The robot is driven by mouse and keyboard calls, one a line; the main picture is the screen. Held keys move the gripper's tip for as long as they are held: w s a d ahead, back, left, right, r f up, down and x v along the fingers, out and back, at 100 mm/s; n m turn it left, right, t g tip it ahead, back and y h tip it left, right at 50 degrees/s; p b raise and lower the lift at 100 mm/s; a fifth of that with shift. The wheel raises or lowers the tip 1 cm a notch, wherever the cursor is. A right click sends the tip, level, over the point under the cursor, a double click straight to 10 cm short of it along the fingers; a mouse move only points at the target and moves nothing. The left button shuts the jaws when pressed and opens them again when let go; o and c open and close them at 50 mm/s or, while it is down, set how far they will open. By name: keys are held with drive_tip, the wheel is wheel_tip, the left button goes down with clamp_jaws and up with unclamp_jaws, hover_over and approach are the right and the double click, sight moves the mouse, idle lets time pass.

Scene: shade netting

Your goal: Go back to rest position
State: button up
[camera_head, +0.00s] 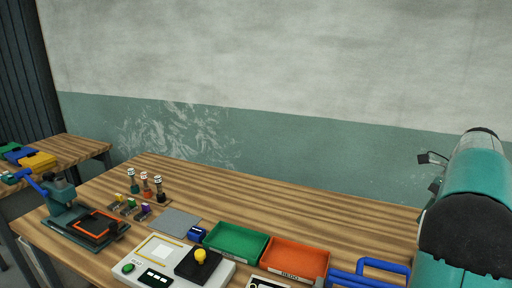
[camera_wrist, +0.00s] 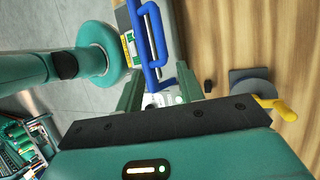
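My gripper (camera_wrist: 160,88) shows in the wrist view, its two green fingers standing apart. A blue handle-like frame (camera_wrist: 150,35) and a small whitish part (camera_wrist: 164,98) show between and beyond the fingers; I see no grip on either. In the head view my teal arm fills the right edge, beside the wooden bench (camera_head: 340,225), and my gripper itself is not visible there.
The bench holds a control box (camera_head: 150,268), a green tray (camera_head: 236,242), an orange tray (camera_head: 295,258), blue rails (camera_head: 375,270), a teal press (camera_head: 75,210) and several small stamps (camera_head: 146,184). A second table (camera_head: 75,150) stands at left. The bench's back right is bare.

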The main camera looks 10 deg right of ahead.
drive_tip(key=s+a+r+n+t+h, duration=0.1)
drive_tip(key=a+r+n+t+h, duration=0.15)
drive_tip(key=a+n, duration=1.3)
drive_tip(key=s+a+f+n+t+h, duration=0.1)
drive_tip(key=s+a+f+n, duration=0.1)
drive_tip(key=a, duration=0.4)
drive_tip(key=s+a+f+n+t+h, duration=0.1)
drive_tip(key=s+a+f+n, duration=0.2)
drive_tip(key=a, duration=0.4)
drive_tip(key=s+a+f+n+t+h, duration=0.1)
drive_tip(key=s+a+f+n, duration=0.1)
drive_tip(key=s+a+n, duration=0.2)
drive_tip(key=a+n, duration=0.1)
drive_tip(key=a, duration=0.2)
drive_tip(key=shift+s+f+t, duration=0.25)
drive_tip(key=shift+s+t, duration=0.1)
drive_tip(key=shift+h, duration=0.25)
